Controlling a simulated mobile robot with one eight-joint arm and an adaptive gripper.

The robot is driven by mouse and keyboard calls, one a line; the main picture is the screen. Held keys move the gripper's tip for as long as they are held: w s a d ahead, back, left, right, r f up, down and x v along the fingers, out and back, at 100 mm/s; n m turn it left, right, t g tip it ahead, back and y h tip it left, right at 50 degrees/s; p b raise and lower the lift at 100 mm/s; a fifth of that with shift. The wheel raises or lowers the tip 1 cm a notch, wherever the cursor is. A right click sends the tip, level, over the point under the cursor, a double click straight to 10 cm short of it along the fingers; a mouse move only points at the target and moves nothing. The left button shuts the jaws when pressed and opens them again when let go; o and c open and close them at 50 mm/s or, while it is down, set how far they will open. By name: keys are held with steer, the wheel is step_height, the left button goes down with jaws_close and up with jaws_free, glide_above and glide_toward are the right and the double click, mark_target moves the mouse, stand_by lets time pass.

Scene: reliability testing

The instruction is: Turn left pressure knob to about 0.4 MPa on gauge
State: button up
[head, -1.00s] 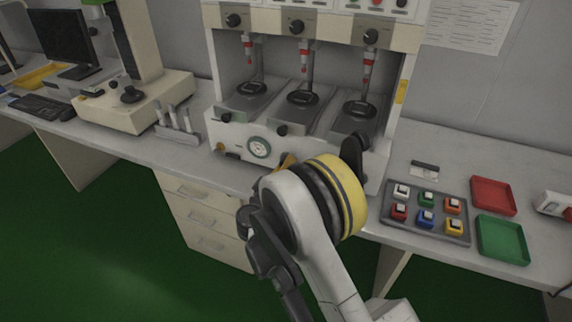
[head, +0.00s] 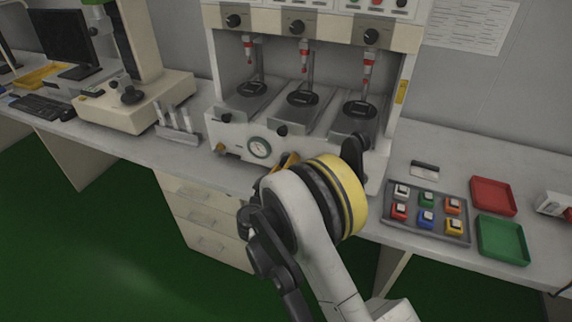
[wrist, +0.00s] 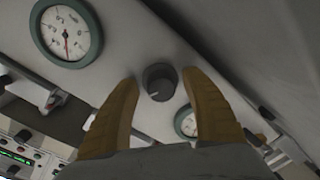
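In the wrist view a dark round knob (wrist: 160,82) on the pale panel sits between the two tan fingers of my gripper (wrist: 160,78). The gripper is open, with a gap on each side of the knob. A large green-rimmed gauge (wrist: 67,32) is at the upper left; its exact reading is too small to tell. A smaller gauge (wrist: 187,122) is partly hidden by the right finger. In the head view, a round gauge (head: 259,147) and a black knob (head: 282,130) show on the machine's front. My arm hides most of the gripper there.
The three-station machine (head: 212,75) stands on the bench behind my gripper. A tray of coloured buttons (head: 428,212), a red tray (head: 493,196) and a green tray (head: 502,240) lie to the right. A rack of pale cylinders (head: 178,135) stands to the left.

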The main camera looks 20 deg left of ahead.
steer(key=s, duration=1.2)
steer(key=shift+a+r, duration=0.3)
steer(key=shift+r, duration=0.05)
